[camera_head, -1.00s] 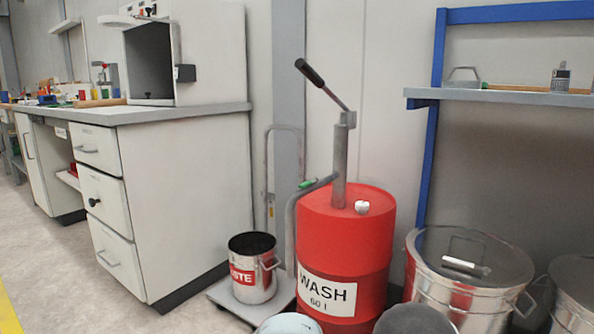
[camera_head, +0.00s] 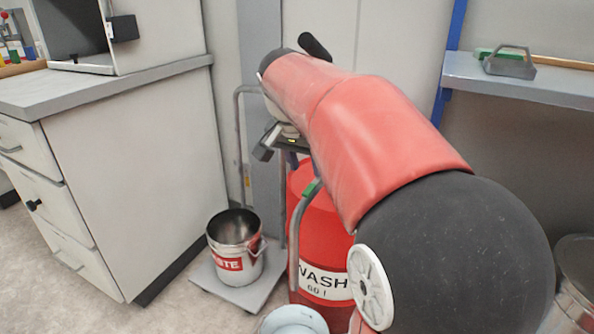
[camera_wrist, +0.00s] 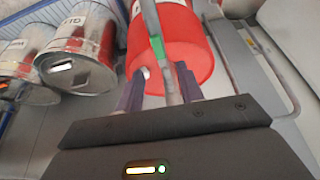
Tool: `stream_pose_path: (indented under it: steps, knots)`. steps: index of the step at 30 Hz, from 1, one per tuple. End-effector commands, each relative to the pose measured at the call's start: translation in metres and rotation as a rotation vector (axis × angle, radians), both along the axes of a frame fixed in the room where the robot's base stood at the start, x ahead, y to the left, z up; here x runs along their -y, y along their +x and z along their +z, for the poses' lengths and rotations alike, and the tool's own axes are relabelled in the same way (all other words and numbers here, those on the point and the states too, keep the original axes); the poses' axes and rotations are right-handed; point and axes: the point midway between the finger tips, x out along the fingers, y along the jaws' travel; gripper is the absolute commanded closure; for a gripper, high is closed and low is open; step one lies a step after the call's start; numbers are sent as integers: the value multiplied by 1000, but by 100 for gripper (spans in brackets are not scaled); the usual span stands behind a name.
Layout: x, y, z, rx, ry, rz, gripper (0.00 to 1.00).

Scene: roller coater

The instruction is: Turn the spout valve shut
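The spout valve (camera_head: 313,188) is a small green handle on the grey spout pipe (camera_head: 297,235), which bends down in front of the red WASH drum (camera_head: 320,243). My gripper (camera_head: 292,161) is just above and left of the green handle, and my red and black arm hides the pump column and much of the drum. In the wrist view, the green valve handle (camera_wrist: 157,51) lies ahead of my gripper (camera_wrist: 159,80). Its two dark fingers are apart, with the grey pipe showing between them. I cannot tell whether either finger touches the pipe.
A steel WASTE bucket (camera_head: 235,265) stands on a low platform (camera_head: 205,283) left of the drum. A white cabinet with a worktop (camera_head: 110,88) is at the left. A shelf (camera_head: 530,90) is at the right. Lidded steel drums (camera_wrist: 75,55) show in the wrist view.

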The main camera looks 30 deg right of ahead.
Motion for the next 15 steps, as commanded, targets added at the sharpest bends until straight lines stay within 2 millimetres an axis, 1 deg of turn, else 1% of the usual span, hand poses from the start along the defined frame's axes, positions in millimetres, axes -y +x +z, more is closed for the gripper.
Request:
stream_pose_path:
  steps: [1,6,10,15]
  knots:
    - [3,2,-11,-4,0,0,63]
    - [11,8,-36,-4,1,1,63]
    - [15,12,-48,-3,1,1,63]
    - [17,13,-54,0,1,2,63]
